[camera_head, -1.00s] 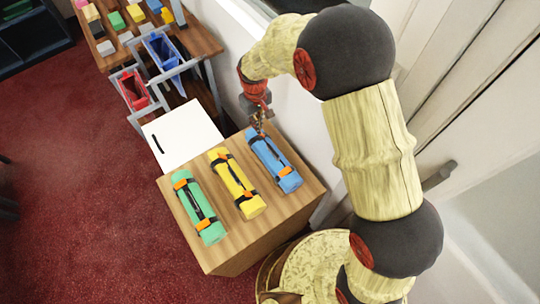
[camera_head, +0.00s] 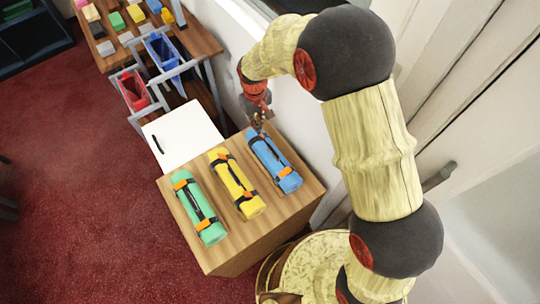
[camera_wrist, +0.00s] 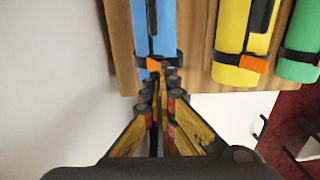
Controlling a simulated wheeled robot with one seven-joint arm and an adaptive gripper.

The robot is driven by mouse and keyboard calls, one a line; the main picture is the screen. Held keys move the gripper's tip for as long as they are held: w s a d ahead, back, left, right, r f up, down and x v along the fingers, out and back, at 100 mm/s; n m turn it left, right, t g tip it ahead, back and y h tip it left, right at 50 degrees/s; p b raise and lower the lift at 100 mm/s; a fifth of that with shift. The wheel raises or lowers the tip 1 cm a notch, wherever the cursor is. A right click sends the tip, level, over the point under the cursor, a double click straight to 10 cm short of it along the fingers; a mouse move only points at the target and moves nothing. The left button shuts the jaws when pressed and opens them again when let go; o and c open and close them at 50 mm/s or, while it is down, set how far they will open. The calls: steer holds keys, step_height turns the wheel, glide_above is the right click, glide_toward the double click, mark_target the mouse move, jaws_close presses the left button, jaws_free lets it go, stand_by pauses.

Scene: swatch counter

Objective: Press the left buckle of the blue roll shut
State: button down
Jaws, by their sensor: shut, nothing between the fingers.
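The blue roll (camera_head: 274,160) lies on the wooden counter, the rightmost of three rolls in the head view. It has two dark straps; the orange buckle at its near end (camera_head: 284,171) shows clear. The far-end buckle is mostly hidden by my gripper (camera_head: 261,129) in the head view. In the wrist view, an orange buckle (camera_wrist: 154,65) sits on the strap at the end of the blue roll (camera_wrist: 153,25). My gripper (camera_wrist: 158,77) is shut and empty, its tips right at this buckle. I cannot tell whether they touch it or whether the buckle is closed.
A yellow roll (camera_head: 236,188) and a green roll (camera_head: 197,205) lie beside it on the counter (camera_head: 233,256). A white panel with a dark handle (camera_head: 190,135) adjoins the counter. Red (camera_head: 133,88) and blue (camera_head: 164,52) bins stand beyond. A wall is close on the right.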

mark_target(257, 139)
steer(key=shift+f, duration=0.2)
steer(key=shift+f+b, duration=0.45)
steer(key=shift+f, duration=0.3)
steer(key=shift+s+a+f+b, duration=0.15)
steer(key=shift+f+b, duration=0.3)
steer(key=shift+f, duration=0.45)
steer(key=shift+s+a+f+b, duration=0.15)
steer(key=shift+f+b, duration=0.25)
steer(key=shift+f, duration=0.5)
steer(key=shift+w+r, duration=0.1)
steer(key=shift+r, duration=0.05)
step_height(257, 139, up, 8)
steer(key=p, duration=0.5)
stand_by(0.6)
